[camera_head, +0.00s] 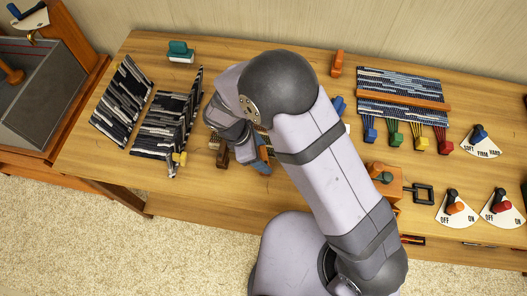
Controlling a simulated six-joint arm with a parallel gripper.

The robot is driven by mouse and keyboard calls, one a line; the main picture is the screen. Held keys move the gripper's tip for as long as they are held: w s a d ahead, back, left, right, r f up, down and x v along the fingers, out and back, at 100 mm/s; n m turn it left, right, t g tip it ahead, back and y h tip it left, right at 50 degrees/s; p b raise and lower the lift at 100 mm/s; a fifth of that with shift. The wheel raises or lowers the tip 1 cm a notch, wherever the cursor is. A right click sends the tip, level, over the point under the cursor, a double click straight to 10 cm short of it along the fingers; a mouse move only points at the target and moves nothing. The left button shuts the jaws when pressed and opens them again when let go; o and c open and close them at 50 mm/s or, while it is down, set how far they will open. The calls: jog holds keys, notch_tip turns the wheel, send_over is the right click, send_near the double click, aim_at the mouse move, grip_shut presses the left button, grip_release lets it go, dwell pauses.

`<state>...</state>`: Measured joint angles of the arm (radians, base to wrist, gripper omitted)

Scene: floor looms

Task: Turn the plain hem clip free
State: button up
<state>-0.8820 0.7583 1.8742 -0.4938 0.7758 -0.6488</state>
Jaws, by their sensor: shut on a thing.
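My gripper (240,138) is low over the middle-left of the bench. My arm covers most of it. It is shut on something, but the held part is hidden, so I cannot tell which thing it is. A small dark brown piece (222,156) shows just below the gripper, and a blue piece (262,163) shows to its right. I cannot tell for certain whether either is the plain hem clip. A yellow clip-like piece (180,158) is at the lower right corner of a dark striped cloth (160,135), to the left of the gripper.
Another striped cloth (122,100) lies further left. A teal block (180,51) and an orange block (337,62) stand at the back. A blue woven piece (400,85) with coloured tassels lies right. Several lever dials (457,210) line the right front. Bare wood (100,165) shows front left.

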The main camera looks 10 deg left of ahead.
jog(key=n, duration=0.1)
jog(key=n+t, duration=0.1)
jog(key=n, duration=0.1)
jog(key=shift+s+a+r+n+y, duration=0.1)
jog(key=shift+s+a+n+y, duration=0.2)
jog(key=shift+n, duration=0.1)
jog(key=n, duration=0.1)
jog(key=n+t+y+b, duration=0.1)
jog(key=n, duration=0.1)
jog(key=shift+s+a+n, duration=0.15)
jog(key=shift+s+n, duration=0.15)
jog(key=shift+s, duration=0.05)
jog(key=n+y+b, duration=0.1)
jog(key=n, duration=0.1)
jog(key=n+t+b, duration=0.1)
jog(key=n, duration=0.1)
jog(key=shift+s+y, duration=0.4)
jog(key=shift+s+n+y+b, duration=0.2)
jog(key=shift+n+y+b, duration=0.3)
jog(key=shift+n, duration=0.7)
jog(key=o, duration=1.5)
